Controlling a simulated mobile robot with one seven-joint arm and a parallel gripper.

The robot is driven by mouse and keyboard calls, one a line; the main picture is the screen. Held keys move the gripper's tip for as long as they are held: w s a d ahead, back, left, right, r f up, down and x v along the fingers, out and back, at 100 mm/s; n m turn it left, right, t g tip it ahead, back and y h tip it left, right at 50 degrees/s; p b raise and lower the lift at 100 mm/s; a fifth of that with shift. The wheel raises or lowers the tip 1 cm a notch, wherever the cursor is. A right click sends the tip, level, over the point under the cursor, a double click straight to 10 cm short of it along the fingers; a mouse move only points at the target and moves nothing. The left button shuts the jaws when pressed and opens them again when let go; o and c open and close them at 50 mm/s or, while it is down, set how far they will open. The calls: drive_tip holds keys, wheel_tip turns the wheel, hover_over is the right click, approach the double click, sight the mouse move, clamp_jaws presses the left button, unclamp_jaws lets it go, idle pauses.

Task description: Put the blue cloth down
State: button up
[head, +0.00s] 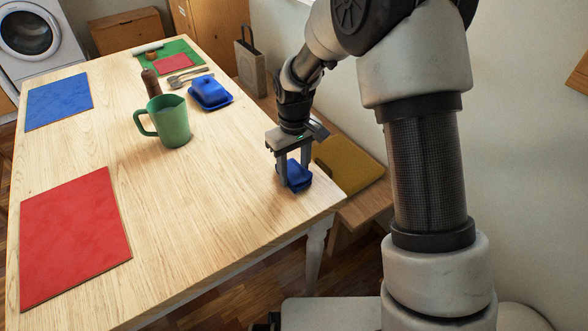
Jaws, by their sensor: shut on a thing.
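My gripper (294,180) points down over the near right corner of the wooden table (215,215). Its fingers are shut on a small bunched blue cloth (297,174), which sits between and beside them. The cloth is at or just above the table top, near the right edge; I cannot tell whether it touches the wood. The fingers hide part of the cloth.
A green pitcher (170,122) stands mid-table, with a brown mill (150,83) and a blue lidded dish (210,94) behind it. A blue mat (60,100) and a red mat (75,235) lie left. A bench with a yellow cushion (350,165) is right. The near middle is clear.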

sight(294, 166)
drive_tip(key=o, duration=1)
wheel_tip(294, 166, up, 11)
drive_tip(key=shift+f+p, duration=0.1)
drive_tip(key=shift+p, duration=1.15)
drive_tip(key=s+d+r+m+t, duration=0.1)
drive_tip(key=s+d+r, duration=0.3)
drive_tip(key=r, duration=0.2)
drive_tip(key=s+d+r+m+t, duration=0.1)
drive_tip(key=s+d+r+m, duration=0.2)
drive_tip(key=r, duration=0.4)
drive_tip(key=s+d+r+m+t, duration=0.1)
drive_tip(key=s+d+r, duration=0.1)
drive_tip(key=s, duration=0.6)
drive_tip(key=s+d+r+m+t, duration=0.1)
drive_tip(key=s+d+r+t, duration=0.1)
drive_tip(key=s+d, duration=0.3)
drive_tip(key=s, duration=0.3)
drive_tip(key=shift+d+m+t, duration=0.2)
drive_tip(key=shift+m+t, duration=0.1)
drive_tip(key=shift+m, duration=0.1)
